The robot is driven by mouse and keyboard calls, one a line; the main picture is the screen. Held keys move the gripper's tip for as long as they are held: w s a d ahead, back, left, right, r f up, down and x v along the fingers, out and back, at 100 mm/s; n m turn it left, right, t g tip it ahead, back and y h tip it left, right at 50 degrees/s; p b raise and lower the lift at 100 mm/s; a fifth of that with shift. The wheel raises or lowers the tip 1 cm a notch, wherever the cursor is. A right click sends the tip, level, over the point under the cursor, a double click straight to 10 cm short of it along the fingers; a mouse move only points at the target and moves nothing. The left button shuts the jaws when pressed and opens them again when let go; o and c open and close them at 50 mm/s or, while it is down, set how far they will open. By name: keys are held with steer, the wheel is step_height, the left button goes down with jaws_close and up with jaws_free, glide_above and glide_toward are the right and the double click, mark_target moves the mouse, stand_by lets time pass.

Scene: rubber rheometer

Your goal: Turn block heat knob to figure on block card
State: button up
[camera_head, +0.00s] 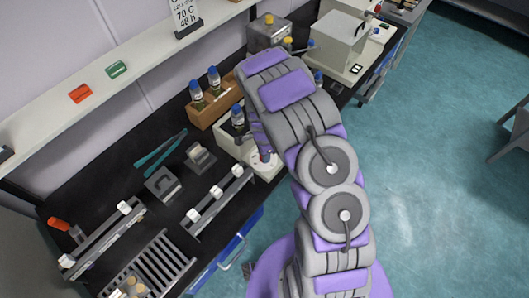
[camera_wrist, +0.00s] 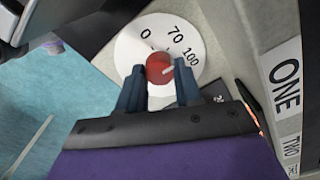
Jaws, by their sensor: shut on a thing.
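The red knob (camera_wrist: 158,68) sits at the middle of a round white dial (camera_wrist: 134,45) in the wrist view. The dial's printed figures 0, 70 and 100 show. A pale mark on the knob lies at its right side; its exact reading is hard to tell. My gripper (camera_wrist: 161,76) is shut on the knob, one dark blue finger on each side. In the head view the dial (camera_head: 266,169) is on a white unit, with my gripper (camera_head: 262,146) over it. A card (camera_head: 186,15) on the shelf reads 70 C, 48 h; its heading is not fully legible.
Labels ONE (camera_wrist: 285,85) and TWO stand on a pale panel right of the dial. A wooden rack (camera_head: 209,106) with blue-capped bottles is behind the unit. Blue tongs (camera_head: 160,150), a slotted rack (camera_head: 150,268) and small fixtures lie on the black bench. A metal box (camera_head: 268,33) stands at the back.

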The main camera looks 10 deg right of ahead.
steer(key=shift+s, duration=0.1)
steer(key=o, duration=0.7)
steer(key=shift+a, duration=0.1)
steer(key=o, duration=0.3)
steer(key=shift+a, duration=0.15)
steer(key=shift+o, duration=0.2)
steer(key=shift+d+r, duration=0.2)
steer(key=shift+r, duration=0.2)
step_height(320, 180, up, 16)
steer(key=p, duration=0.1)
steer(key=shift+a+r, duration=0.25)
steer(key=shift+a, duration=0.05)
